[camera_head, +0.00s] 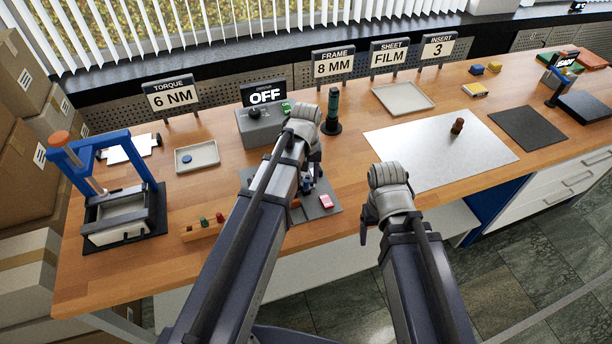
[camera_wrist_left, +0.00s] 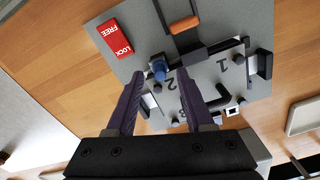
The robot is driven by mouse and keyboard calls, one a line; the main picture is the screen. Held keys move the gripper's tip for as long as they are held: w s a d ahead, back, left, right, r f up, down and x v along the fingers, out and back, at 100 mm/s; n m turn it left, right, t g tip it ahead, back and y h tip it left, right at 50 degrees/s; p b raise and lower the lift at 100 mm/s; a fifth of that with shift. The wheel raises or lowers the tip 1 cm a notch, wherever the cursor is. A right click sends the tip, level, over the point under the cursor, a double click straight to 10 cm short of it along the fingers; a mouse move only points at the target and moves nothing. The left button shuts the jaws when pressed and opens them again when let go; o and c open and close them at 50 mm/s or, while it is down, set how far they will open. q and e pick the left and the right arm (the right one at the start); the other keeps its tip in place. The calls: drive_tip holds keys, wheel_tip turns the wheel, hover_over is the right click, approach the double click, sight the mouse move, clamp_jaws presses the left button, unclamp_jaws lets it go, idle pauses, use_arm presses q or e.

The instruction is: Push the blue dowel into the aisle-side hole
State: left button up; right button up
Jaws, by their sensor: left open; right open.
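A blue round piece, which looks like the blue dowel (camera_wrist_left: 159,69), stands on a grey fixture plate (camera_wrist_left: 235,25) beside the mark 2 in the left wrist view. Whether it sits in a hole cannot be told. My left gripper (camera_wrist_left: 160,78) is open, its two purple fingers spread on either side of the blue piece and nothing visibly held. In the head view the plate (camera_head: 325,212) is partly hidden by my left arm. My right gripper (camera_head: 368,222) hangs in front of the table, away from the fixture; its fingers are largely hidden.
A red FREE/LOCK tag (camera_wrist_left: 115,39) and an orange handle (camera_wrist_left: 184,24) are on the plate. A wooden rack (camera_head: 203,230) with coloured pegs stands left of it. A blue press (camera_head: 145,190) is further left, a grey OFF box (camera_head: 262,125) behind. A white sheet (camera_head: 420,165) lies right.

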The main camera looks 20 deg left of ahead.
sight(306, 181)
use_arm(q)
wheel_tip(306, 181, up, 7)
drive_tip(key=p, duration=0.6)
drive_tip(key=shift+r+p, duration=0.1)
drive_tip(key=shift+p, duration=0.2)
use_arm(e)
wheel_tip(306, 181, up, 7)
use_arm(q)
drive_tip(key=shift+d, duration=0.1)
drive_tip(key=s+d+f+m+y+b, duration=0.1)
drive_tip(key=s+d+m+b, duration=0.1)
drive_tip(key=s+d+m, duration=0.5)
drive_tip(key=s+d, duration=0.3)
drive_tip(key=s, duration=0.4)
drive_tip(key=shift+s+d+f, duration=0.15)
drive_tip(key=shift+s+f, duration=0.05)
drive_tip(key=shift+f, duration=0.2)
use_arm(e)
drive_tip(key=shift+f, duration=0.85)
drive_tip(key=shift+c, duration=0.4)
